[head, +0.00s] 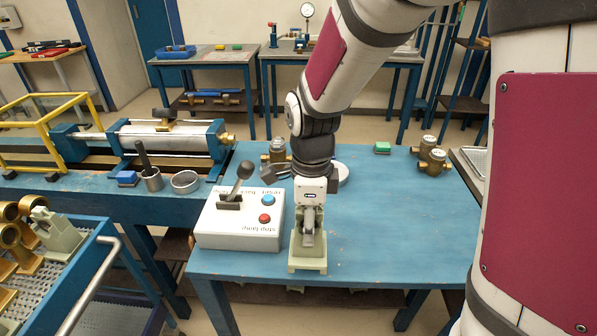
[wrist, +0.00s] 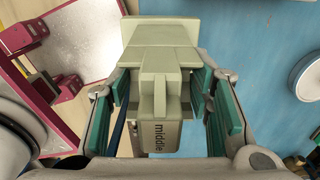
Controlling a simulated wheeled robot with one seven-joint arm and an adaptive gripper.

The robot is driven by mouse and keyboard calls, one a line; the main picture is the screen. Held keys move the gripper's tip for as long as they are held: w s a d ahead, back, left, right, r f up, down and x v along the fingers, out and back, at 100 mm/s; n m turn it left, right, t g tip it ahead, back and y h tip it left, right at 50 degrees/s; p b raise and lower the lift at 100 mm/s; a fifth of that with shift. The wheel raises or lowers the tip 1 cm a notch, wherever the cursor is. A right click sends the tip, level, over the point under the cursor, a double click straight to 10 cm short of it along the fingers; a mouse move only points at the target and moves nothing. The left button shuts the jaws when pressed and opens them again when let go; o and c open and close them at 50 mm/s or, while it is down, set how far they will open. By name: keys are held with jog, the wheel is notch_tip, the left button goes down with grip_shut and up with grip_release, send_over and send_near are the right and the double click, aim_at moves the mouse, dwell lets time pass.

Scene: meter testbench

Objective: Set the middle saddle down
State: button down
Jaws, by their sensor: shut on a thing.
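The middle saddle (head: 308,257) is a pale green block with a wide foot. In the head view it is upright at the front of the blue table (head: 390,235), right of the white control box. I cannot tell whether its foot touches the table top. My gripper (head: 309,216) points down and is shut on the saddle's upper part. In the wrist view the saddle (wrist: 160,60) sits between the teal finger pads, with the word "middle" on its near face. The gripper (wrist: 167,100) hides parts of its sides.
The white control box (head: 238,225), with a lever and blue and red buttons, stands close on the left. Brass meters (head: 432,155) and a green block (head: 382,148) are at the back right. A blue trolley (head: 92,262) carries another pale green piece (head: 57,232). The table's right half is mostly clear.

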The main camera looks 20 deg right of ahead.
jog(key=w+d+f, duration=0.4)
jog(key=w+d, duration=0.1)
jog(key=shift+w+d, duration=0.2)
jog(key=shift+w, duration=0.15)
jog(key=shift+f, duration=0.2)
jog(key=c, duration=0.8)
grip_release()
notch_tip(320, 180, up, 11)
jog(key=shift+s+d+r+n+t, duration=0.1)
jog(key=shift+s+r+n+t, duration=0.75)
jog(key=shift+s+r+n, duration=1.8)
jog(key=shift+s+a+r+n+t, duration=0.1)
jog(key=shift+s+r+n+t, duration=0.8)
jog(key=shift+s+n, duration=3.45)
jog(key=shift+s+d+r+n+t, duration=0.1)
jog(key=shift+s+r+n+t, duration=0.75)
jog(key=shift+s+r+n, duration=1.8)
